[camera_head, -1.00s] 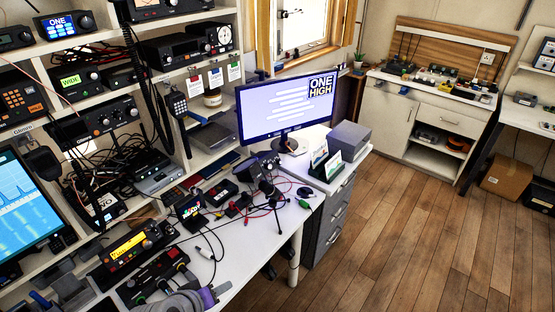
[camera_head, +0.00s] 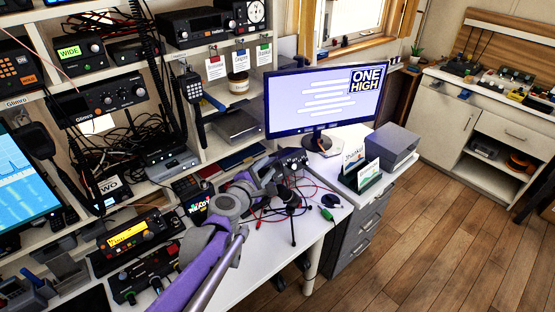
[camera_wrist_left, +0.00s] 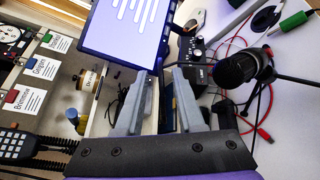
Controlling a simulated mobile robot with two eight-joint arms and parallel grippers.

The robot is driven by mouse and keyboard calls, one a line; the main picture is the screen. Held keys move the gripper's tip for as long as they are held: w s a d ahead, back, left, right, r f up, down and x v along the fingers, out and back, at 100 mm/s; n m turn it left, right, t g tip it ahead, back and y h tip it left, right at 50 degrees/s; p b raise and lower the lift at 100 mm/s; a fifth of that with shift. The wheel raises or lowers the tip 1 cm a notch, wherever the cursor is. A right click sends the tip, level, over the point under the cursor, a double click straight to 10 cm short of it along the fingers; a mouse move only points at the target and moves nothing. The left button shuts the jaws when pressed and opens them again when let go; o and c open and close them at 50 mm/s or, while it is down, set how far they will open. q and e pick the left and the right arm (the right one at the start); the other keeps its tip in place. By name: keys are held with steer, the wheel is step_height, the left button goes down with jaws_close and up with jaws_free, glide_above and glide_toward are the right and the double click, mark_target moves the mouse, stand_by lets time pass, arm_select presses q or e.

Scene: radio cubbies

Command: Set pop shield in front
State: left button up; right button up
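A round dark disc on the desk (camera_head: 331,200), which looks like the pop shield, lies right of the microphone. My left gripper (camera_head: 268,165) is above the desk, left of the microphone. In the wrist view its two grey fingers (camera_wrist_left: 162,85) are apart with nothing between them. My right gripper is not in view.
A monitor (camera_head: 318,100) stands behind the desk gear. A black box with knobs (camera_wrist_left: 195,62) sits near the microphone, with red and black cables around it. Shelves of radios (camera_head: 97,98) line the left. The desk's front is mostly clear.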

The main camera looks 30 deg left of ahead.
mark_target(275, 158)
arm_select(q)
steer(key=x, duration=0.6)
steer(key=shift+w+f, duration=0.1)
steer(key=shift+w, duration=0.05)
steer(key=shift+c, duration=0.3)
jaws_close()
stand_by(1.0)
